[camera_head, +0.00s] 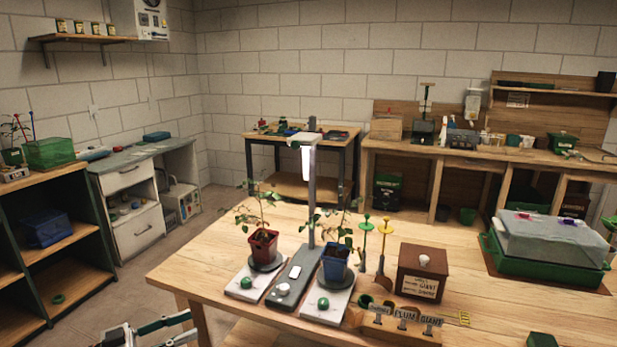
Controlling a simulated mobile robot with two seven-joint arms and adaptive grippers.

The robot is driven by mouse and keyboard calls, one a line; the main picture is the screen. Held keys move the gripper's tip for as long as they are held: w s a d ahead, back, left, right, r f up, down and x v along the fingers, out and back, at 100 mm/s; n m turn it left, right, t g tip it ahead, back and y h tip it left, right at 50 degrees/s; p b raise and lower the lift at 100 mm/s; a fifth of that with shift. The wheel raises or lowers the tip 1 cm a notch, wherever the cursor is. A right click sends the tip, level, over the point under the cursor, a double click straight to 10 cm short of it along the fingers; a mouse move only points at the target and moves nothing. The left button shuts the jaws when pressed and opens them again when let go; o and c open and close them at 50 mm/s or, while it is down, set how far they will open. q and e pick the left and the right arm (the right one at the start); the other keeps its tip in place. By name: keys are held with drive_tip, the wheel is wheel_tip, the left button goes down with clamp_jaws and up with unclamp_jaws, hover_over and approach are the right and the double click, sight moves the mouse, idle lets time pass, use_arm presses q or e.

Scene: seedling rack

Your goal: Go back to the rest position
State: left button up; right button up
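My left gripper (190,325) is at the bottom left, in front of the wooden table's (200,277) left edge. Its two pale, teal-marked fingers are spread apart with nothing seen between them. It is clear of the plants and partly cut off by the picture's lower edge. I cannot make out my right gripper in this view. A red pot (263,245) and a blue pot (335,265), each with a seedling, stand upright on two pale bases with green knobs.
A grey lamp stand (312,200) rises between the pots. Green and yellow tools, a wooden seed box (422,272), name tags (404,318) and a green propagator (545,268) with a clear lid stand further right. The table's front left corner is bare.

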use_arm(q)
drive_tip(key=s+d+f+n+t+y, duration=0.4)
drive_tip(key=s+d+f, duration=0.5)
drive_tip(key=d+f, duration=0.3)
drive_tip(key=s+a+f+n+g+y, duration=0.1)
drive_tip(key=s+f+y, duration=0.3)
drive_tip(key=s, duration=0.5)
drive_tip(key=s+a+f+n+g+y, duration=0.1)
drive_tip(key=s+f+y, duration=0.3)
drive_tip(key=s, duration=0.5)
wheel_tip(320, 180, down, 2)
drive_tip(key=shift+s+a+f+n+g, duration=0.15)
drive_tip(key=shift+s+a+n+g, duration=0.2)
drive_tip(key=shift+n+g, duration=0.25)
